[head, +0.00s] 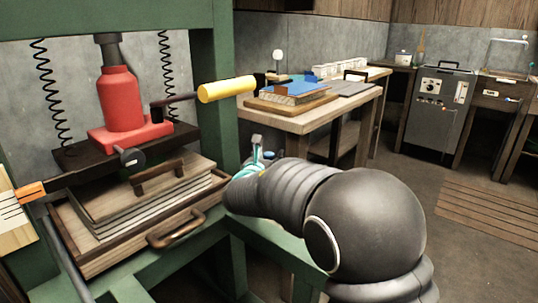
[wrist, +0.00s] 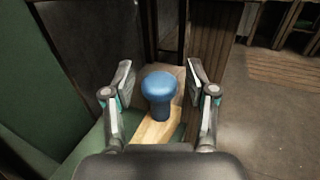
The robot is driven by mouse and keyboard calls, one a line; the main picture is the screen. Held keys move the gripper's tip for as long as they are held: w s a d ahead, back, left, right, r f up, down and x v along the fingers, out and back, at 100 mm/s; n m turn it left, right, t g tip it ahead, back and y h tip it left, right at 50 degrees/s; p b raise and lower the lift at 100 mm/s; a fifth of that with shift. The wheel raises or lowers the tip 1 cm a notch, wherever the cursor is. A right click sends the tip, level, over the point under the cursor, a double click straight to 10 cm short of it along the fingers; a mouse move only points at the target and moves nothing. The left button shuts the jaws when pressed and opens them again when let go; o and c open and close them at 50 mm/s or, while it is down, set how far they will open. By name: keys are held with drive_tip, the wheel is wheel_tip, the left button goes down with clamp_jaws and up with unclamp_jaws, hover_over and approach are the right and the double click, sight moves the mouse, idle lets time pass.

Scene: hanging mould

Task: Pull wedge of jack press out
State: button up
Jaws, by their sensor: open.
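The jack press has a green frame (head: 218,95) and a red jack (head: 120,98) with a yellow-ended handle (head: 226,90). In the wrist view, a pale wooden wedge (wrist: 158,131) with a blue round knob (wrist: 160,85) lies on the green frame. My gripper (wrist: 160,75) is open, with one finger on each side of the knob and a visible gap on both sides. In the head view my gripper (head: 258,155) is at the press's right side. My arm hides the wedge and knob there.
Under the jack, a wooden tray (head: 75,262) holds a stack of boards with a handled lid (head: 157,185). Springs (head: 167,65) hang behind. A wooden workbench (head: 312,120) stands behind my arm, and a grey cabinet (head: 440,105) farther right. Floor at right is open.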

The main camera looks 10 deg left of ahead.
drive_tip(key=s, duration=1.1)
drive_tip(key=shift+s+a, duration=0.3)
drive_tip(key=shift+a, duration=0.05)
drive_tip(key=shift+d, duration=0.1)
drive_tip(key=s+d+m+g+h, duration=0.35)
drive_tip(key=d+m, duration=0.45)
drive_tip(key=d, duration=0.7)
drive_tip(key=s+d+m+g+h, duration=0.4)
drive_tip(key=d+m, duration=0.4)
drive_tip(key=d, duration=0.7)
drive_tip(key=s+d+f+m+g+y, duration=0.25)
drive_tip(key=s+d+m, duration=0.2)
drive_tip(key=s, duration=0.25)
drive_tip(key=s+d+f+m+g+y, duration=0.1)
drive_tip(key=s+d+f+m+g, duration=0.15)
drive_tip(key=s+m, duration=0.35)
drive_tip(key=s+a+f+m+y, duration=0.1)
drive_tip(key=s+m+y, duration=0.4)
drive_tip(key=s+m, duration=0.4)
drive_tip(key=shift+a+f, duration=0.25)
drive_tip(key=shift+a, duration=0.05)
drive_tip(key=shift+s, duration=0.1)
